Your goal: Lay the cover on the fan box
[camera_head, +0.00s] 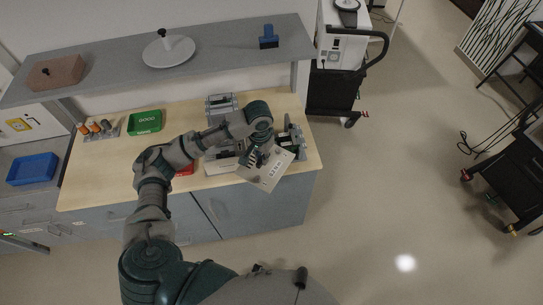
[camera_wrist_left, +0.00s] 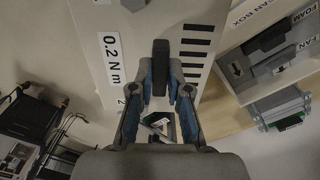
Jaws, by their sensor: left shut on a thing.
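The cover (camera_head: 266,168) is a light grey plate with dark slots and printed text, tilted over the bench's front right edge. In the left wrist view the cover (camera_wrist_left: 120,75) shows a "0.2 N m" label and a row of black slots. My left gripper (camera_head: 262,151) is shut on its black knob (camera_wrist_left: 160,68). A grey unit with an arrow label (camera_wrist_left: 262,62) lies right of the cover in the left wrist view, near lettering that reads "FAN" and "BOX". I cannot tell for sure whether it is the fan box. My arm and the cover hide part of the bench.
On the bench (camera_head: 105,170) are a green tray (camera_head: 146,122), orange-topped items (camera_head: 95,128) and a grey device (camera_head: 221,105). A shelf (camera_head: 110,65) runs above the back, carrying a white disc (camera_head: 168,51) and a blue block (camera_head: 268,38). A black cart (camera_head: 338,92) stands right of the bench.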

